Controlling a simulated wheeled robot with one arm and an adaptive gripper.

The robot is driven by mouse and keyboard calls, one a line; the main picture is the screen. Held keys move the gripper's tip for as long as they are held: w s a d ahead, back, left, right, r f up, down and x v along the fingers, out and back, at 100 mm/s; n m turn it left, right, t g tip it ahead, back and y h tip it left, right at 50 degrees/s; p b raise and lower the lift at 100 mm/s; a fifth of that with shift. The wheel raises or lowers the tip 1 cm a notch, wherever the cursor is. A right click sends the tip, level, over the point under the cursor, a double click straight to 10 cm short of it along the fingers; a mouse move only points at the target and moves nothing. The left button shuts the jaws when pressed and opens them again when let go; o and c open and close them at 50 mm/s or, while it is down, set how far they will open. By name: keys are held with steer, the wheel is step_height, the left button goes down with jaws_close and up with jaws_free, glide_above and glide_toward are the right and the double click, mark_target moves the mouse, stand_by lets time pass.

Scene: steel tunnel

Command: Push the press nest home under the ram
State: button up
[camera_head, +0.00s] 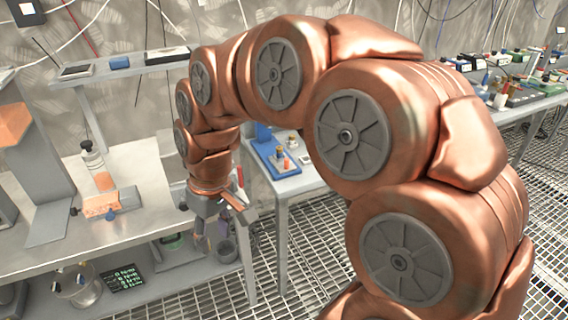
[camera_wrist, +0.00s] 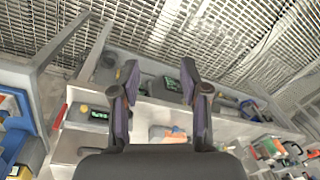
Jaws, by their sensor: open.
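My gripper (camera_head: 213,228) is open and empty, pointing down at the right end of the steel bench. In the wrist view its two dark purple fingers stand wide apart (camera_wrist: 160,72). An orange block (camera_head: 98,204) with a blue knob lies on the bench, left of and apart from my gripper. A blue upright fixture (camera_head: 268,157) with small orange and yellow parts stands on the small table behind; my arm partly hides it. An orange-headed grey frame (camera_head: 40,150) stands at the left, cut by the picture edge.
The bench's lower shelf holds a metal pot (camera_head: 80,288), a dark panel (camera_head: 123,277) and a grey cup (camera_head: 227,251). A raised shelf (camera_head: 150,58) runs behind. Grated floor (camera_head: 310,245) lies open between the tables.

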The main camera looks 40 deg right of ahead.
steer(key=w+d+t, duration=0.1)
steer(key=w+d, duration=0.5)
steer(key=w, duration=0.4)
steer(key=m+t+h+b, duration=0.2)
steer(key=m+t+b, duration=0.1)
glide_above(287, 159)
steer(key=s, duration=0.3)
step_height(287, 159, down, 9)
steer(key=shift+w+p+x, duration=0.1)
steer(key=shift+p+x, duration=0.2)
steer(key=shift+x, duration=1.6)
steer(key=shift+w+p+x, duration=0.15)
steer(key=shift+p+x, duration=0.15)
steer(key=shift+x, duration=1.65)
steer(key=shift+a+r, duration=0.1)
steer(key=shift+a, duration=0.1)
jaws_close()
